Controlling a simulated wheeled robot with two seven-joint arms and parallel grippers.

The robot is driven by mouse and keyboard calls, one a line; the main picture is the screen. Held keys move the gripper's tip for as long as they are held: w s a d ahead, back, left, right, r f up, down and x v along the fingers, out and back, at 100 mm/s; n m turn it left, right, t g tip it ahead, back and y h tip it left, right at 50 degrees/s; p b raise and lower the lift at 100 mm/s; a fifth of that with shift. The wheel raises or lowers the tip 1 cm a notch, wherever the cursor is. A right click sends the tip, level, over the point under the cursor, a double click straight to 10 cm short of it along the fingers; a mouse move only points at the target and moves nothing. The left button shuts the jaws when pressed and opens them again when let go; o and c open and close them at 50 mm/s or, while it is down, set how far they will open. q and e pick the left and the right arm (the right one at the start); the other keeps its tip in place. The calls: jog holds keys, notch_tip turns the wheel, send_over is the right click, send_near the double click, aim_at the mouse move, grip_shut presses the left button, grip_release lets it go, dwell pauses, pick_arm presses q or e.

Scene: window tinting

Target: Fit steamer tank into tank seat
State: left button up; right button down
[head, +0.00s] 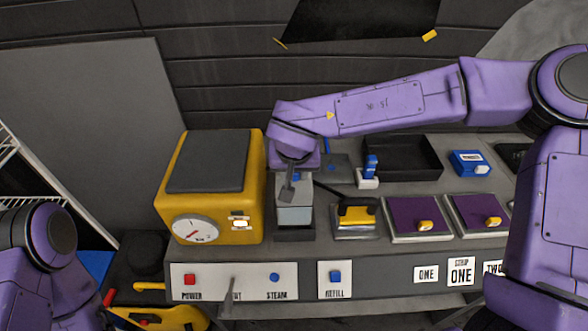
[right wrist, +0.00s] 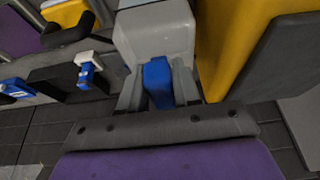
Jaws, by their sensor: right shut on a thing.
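The steamer tank (head: 294,214) is a grey box with a pale lower part, beside the yellow steamer (head: 252,210) in the head view. It looks upright, directly above or in a dark seat (head: 295,235); I cannot tell whether its bottom touches the seat. My right gripper (head: 291,184) is shut on the tank's blue top grip. In the right wrist view the fingers (right wrist: 158,90) close on both sides of the blue grip (right wrist: 158,78), with the grey tank (right wrist: 155,35) beyond. My left arm shows at the lower left, but its gripper does not.
A yellow-handled tool (head: 356,216) stands just right of the tank. Purple pads (head: 411,214), a black tray (head: 402,158) and a blue-topped item (head: 370,168) lie farther right. A front panel (head: 234,282) carries red and blue buttons. The yellow steamer closely borders the tank's left side.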

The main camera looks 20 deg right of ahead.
aim_at(294, 185)
jog(key=shift+f+b, duration=0.85)
jog(key=shift+f, duration=1.85)
jog(key=c, duration=0.7)
grip_release()
jog(key=shift+s, duration=0.1)
jog(key=b+v, duration=0.1)
jog(key=v, duration=0.9)
jog(key=shift+r, duration=0.25)
